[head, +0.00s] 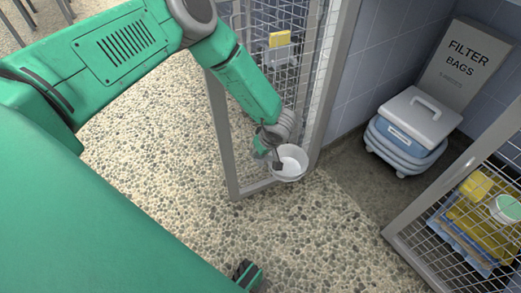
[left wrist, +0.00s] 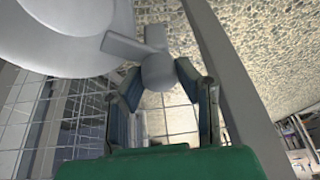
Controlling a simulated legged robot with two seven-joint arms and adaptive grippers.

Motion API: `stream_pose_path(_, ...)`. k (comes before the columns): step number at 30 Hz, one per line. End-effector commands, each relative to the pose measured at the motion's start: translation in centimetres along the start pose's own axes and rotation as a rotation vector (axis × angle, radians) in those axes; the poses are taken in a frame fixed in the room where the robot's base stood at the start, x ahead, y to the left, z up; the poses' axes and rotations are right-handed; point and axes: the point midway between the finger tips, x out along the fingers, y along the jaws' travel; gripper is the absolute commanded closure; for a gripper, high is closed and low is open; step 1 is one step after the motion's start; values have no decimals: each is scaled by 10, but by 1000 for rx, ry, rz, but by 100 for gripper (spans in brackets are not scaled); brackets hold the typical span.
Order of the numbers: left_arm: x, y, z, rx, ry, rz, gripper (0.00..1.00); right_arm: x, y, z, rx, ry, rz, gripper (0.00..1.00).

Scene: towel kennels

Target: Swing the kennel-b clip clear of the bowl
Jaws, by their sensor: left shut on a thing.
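The white bowl (head: 291,164) sits at the kennel door, low on the mesh. It fills the upper left of the left wrist view (left wrist: 60,35). The grey clip (left wrist: 157,68), a round knob with short arms, is beside the bowl's rim in the left wrist view. My left gripper (head: 264,149) is at the bowl's left side, its fingers closed around the clip's knob (left wrist: 160,80). In the head view the clip is mostly hidden by the gripper. Part of my right gripper (head: 246,275) shows at the bottom edge; its fingers are unclear.
The mesh door's grey frame (head: 219,130) stands beside my left gripper. A blue bin with a grey lid (head: 412,118) and a filter bags box (head: 462,60) are at right. Another mesh door (head: 415,250) shows yellow and blue cloths behind it. The pebbled floor in the middle is clear.

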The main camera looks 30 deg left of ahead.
Motion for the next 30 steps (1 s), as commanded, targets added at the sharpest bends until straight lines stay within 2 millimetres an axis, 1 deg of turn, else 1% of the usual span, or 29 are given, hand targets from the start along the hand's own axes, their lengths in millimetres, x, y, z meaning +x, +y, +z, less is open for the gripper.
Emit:
stream_pose_path(1, -4, 1, -1, 35, 1, 16, 100, -7, 0, 0, 0, 0, 0, 60)
stream_pose_path(3, -5, 1, -1, 90, 4, 39, 100, -13, 0, -1, 0, 0, 0, 60)
stream_pose_path(12, -4, 0, -1, 354, 13, 147, 100, -33, 0, -2, 0, 0, 0, 60)
stream_pose_path(21, -3, 0, -2, 617, 23, 254, 100, -46, 0, -2, 0, 0, 0, 60)
stream_pose_path(30, -2, -2, -2, 878, 30, 362, 100, -52, 0, -3, 0, 0, 0, 60)
